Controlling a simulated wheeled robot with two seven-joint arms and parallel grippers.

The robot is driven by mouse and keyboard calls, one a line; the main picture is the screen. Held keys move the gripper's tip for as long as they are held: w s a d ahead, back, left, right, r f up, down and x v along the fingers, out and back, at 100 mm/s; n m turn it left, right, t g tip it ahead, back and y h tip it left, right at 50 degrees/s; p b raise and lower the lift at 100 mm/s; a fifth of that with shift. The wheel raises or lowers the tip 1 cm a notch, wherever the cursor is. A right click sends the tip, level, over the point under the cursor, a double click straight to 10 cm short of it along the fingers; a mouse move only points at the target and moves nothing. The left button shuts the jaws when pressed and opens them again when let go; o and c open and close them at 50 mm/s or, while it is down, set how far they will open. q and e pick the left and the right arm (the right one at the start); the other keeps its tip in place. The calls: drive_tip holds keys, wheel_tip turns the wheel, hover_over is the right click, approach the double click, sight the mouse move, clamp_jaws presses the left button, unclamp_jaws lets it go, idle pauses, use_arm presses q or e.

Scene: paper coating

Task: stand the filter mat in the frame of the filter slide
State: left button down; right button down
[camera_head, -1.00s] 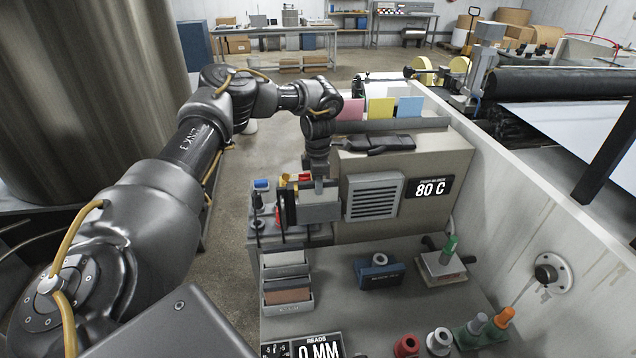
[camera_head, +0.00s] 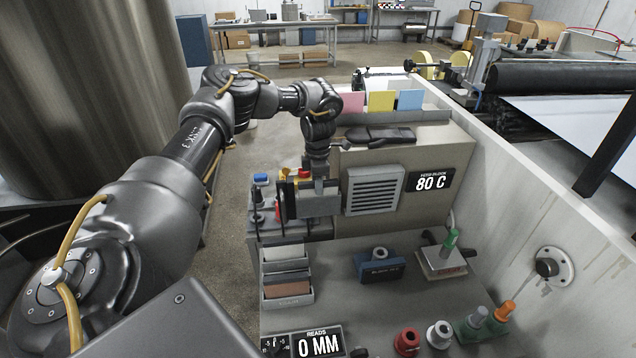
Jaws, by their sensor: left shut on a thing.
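My left gripper (camera_head: 318,188) points down beside the left end of the beige filter block (camera_head: 445,150). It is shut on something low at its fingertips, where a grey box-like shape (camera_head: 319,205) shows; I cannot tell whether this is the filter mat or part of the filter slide. Dark upright plates stand just left of it. A louvered panel (camera_head: 374,191) is on the block's front, right of the gripper. A pale flat piece (camera_head: 284,252) and a brown flat piece (camera_head: 287,285) stand in a grey holder below. My right gripper is not in view.
An 80 C display (camera_head: 431,181) is on the block. A blue block (camera_head: 380,265), a scale-like device (camera_head: 441,261), red (camera_head: 407,341) and grey (camera_head: 439,335) rings and a 0 MM readout (camera_head: 318,344) are on the bench. A pale wall (camera_head: 560,215) bounds the right.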

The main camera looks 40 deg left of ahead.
use_arm(q)
drive_tip(key=shift+f, duration=0.1)
drive_tip(key=c, duration=1.3)
unclamp_jaws()
drive_tip(key=shift+w+r+b, duration=0.1)
drive_tip(key=shift+r+b, duration=0.25)
drive_tip(key=shift+r, duration=0.2)
wheel_tip(320, 180, up, 10)
drive_tip(key=shift+f+b, duration=0.1)
drive_tip(key=shift+b, duration=0.8)
drive_tip(key=shift+f, duration=0.1)
